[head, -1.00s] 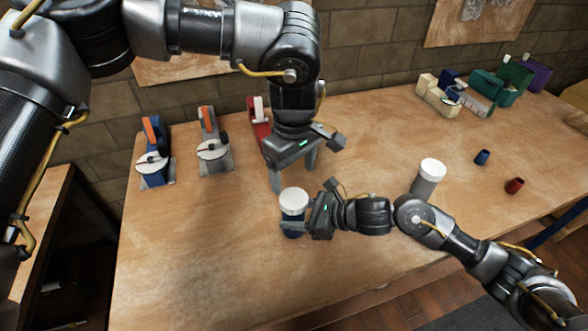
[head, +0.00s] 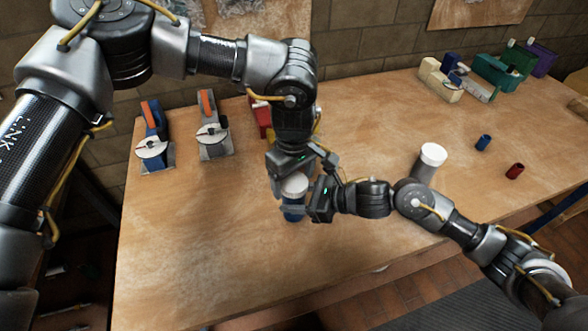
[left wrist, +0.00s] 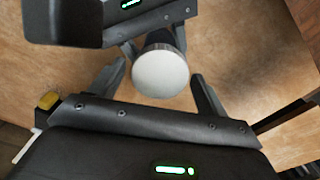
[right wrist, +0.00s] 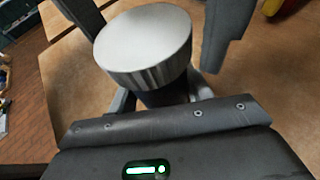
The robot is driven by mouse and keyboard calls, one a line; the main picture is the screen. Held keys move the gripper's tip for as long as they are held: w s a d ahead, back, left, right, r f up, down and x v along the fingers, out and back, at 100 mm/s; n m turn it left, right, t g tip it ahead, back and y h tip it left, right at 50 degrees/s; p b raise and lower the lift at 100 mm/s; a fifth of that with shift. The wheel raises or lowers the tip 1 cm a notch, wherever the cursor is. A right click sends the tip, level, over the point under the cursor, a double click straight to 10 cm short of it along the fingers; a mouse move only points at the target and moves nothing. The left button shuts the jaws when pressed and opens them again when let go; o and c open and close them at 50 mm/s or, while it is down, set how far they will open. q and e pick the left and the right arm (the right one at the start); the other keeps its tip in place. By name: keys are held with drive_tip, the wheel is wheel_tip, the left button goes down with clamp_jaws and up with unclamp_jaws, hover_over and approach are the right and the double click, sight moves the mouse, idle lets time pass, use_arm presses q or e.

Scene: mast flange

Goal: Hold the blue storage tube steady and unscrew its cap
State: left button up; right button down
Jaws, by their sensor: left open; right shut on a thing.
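The blue storage tube (head: 292,212) stands upright on the bench with its white cap (head: 294,186) on top. My right gripper (head: 296,209) is shut on the tube's body from the right, below the cap; the right wrist view shows the cap (right wrist: 143,45) above its fingers. My left gripper (head: 290,180) points down over the tube and is open. In the left wrist view the cap (left wrist: 160,74) lies between the open fingers, with a gap on each side. In the head view the left gripper partly hides the cap's far side.
A grey tube with a white cap (head: 430,160) stands to the right. Small blue (head: 483,142) and red (head: 515,171) cups lie farther right. Two tape dispensers (head: 213,135) stand at back left. Coloured boxes (head: 497,72) are at back right. The front left bench is clear.

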use_arm(q)
drive_tip(key=c, duration=1)
drive_tip(key=n, duration=0.4)
drive_tip(key=shift+n, duration=0.3)
drive_tip(key=n, duration=1.9)
